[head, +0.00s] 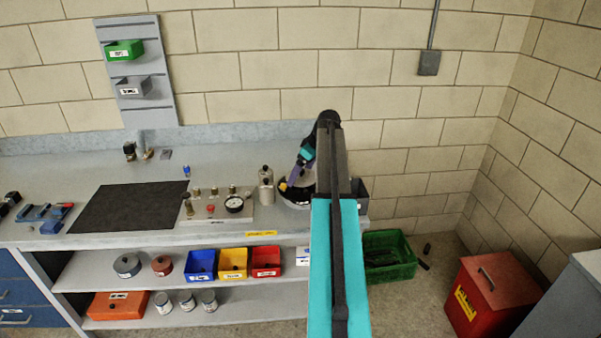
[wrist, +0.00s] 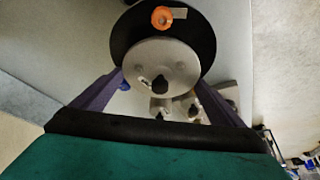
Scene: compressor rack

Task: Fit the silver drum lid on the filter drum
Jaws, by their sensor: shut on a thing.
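My gripper (wrist: 161,82) is shut on the silver drum lid (wrist: 160,62), a round grey disc with a dark knob, between its purple fingers. In the wrist view the lid overlaps part of a dark round opening that looks like the filter drum (wrist: 130,38), with an orange ring-like part in it. The lid is offset from the opening; whether they touch cannot be told. In the head view the drum (head: 296,206) is a pale round vessel with a dark inside at the bench's right end. My gripper (head: 298,172) is above it, and my arm hides its right side.
Pale bottles (head: 266,190) and a gauge panel (head: 220,208) stand close left of the drum. A black mat (head: 130,206) lies farther left. A green crate (head: 390,257) and a red box (head: 490,295) are on the floor at right.

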